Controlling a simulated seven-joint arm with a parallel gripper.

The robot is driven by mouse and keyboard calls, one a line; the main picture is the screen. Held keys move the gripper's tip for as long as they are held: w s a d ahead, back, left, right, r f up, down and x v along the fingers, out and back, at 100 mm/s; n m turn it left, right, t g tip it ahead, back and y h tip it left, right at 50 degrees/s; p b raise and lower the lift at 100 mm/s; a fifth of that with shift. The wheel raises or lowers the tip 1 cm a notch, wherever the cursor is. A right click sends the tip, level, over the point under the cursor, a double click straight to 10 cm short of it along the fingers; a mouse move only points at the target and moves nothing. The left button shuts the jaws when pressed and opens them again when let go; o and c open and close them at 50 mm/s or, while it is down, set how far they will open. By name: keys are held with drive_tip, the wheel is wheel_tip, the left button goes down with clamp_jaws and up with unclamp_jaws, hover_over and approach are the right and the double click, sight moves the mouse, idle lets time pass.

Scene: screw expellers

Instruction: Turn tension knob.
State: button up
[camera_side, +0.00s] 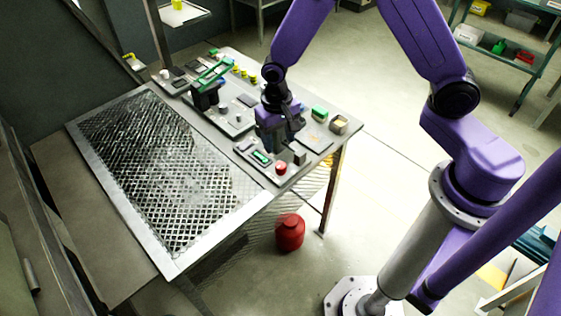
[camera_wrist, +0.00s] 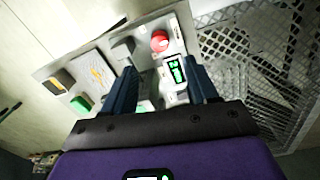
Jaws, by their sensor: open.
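My gripper (camera_side: 277,147) points down over a grey control panel (camera_side: 245,151) at the near end of the table. In the wrist view my gripper (camera_wrist: 163,82) has its two blue fingers wide apart. The panel carries a red button (camera_side: 281,168), a green-lit display (camera_side: 261,158) and a grey block (camera_side: 300,157). In the wrist view the red button (camera_wrist: 159,41) and display (camera_wrist: 176,71) lie ahead of and between the fingertips, and the grey block (camera_wrist: 122,47) lies left. I cannot pick out the tension knob with certainty; my gripper hides part of the panel.
A green button box (camera_side: 319,113) and a yellow-faced box (camera_side: 338,124) stand at the table's right edge. A metal mesh (camera_side: 165,170) fills the left side. A green-handled device (camera_side: 212,75) stands behind my gripper. A red container (camera_side: 290,232) is on the floor.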

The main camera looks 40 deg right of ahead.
sight(281, 165)
drive_tip(key=f, duration=0.9)
drive_tip(key=shift+d+f, duration=0.25)
drive_tip(key=c, duration=1.1)
